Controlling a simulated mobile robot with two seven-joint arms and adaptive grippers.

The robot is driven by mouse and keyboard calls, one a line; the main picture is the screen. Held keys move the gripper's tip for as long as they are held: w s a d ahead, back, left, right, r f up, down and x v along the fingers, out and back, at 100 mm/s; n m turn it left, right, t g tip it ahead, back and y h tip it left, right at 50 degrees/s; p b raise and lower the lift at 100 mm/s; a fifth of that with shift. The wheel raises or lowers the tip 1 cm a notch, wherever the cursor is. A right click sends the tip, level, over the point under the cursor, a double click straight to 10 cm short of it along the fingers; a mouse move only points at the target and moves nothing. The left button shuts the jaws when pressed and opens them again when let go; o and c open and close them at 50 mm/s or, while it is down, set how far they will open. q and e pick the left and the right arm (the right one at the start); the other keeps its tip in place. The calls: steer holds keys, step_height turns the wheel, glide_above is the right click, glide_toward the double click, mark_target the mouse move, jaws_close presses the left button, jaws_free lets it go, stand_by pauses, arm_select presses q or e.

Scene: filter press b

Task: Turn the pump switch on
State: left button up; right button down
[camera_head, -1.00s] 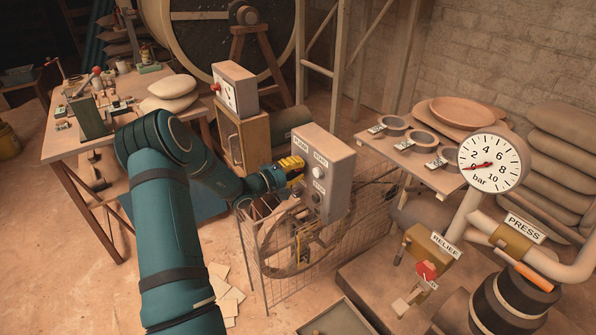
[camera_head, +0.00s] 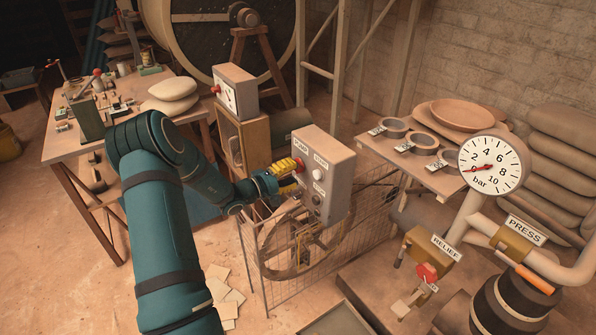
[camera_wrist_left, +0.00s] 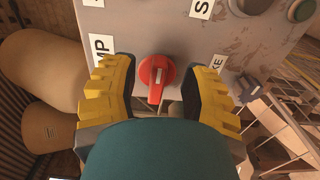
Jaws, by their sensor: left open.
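The grey pump control box (camera_head: 328,170) stands above a wire guard in the middle of the head view. Its red rotary switch (camera_wrist_left: 157,77) shows in the wrist view, with its handle pointing down in the picture, below a partly hidden label ending in "MP". In the head view the red knob (camera_head: 299,165) shows just past my fingers. My left gripper (camera_head: 286,168) is open, and its yellow fingers (camera_wrist_left: 157,88) stand on either side of the switch with gaps on both sides. My right gripper is not in view.
The box also carries a pale button (camera_head: 317,175) and labels. A wire guard (camera_head: 290,245) encloses a wheel below it. A pressure gauge (camera_head: 490,164) stands at right near the relief lever (camera_head: 427,271). A workbench (camera_head: 75,140) is at left.

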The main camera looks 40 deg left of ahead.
arm_select(q)
steer(key=v, duration=0.9)
steer(key=shift+s, duration=0.2)
steer(key=shift+r, duration=0.1)
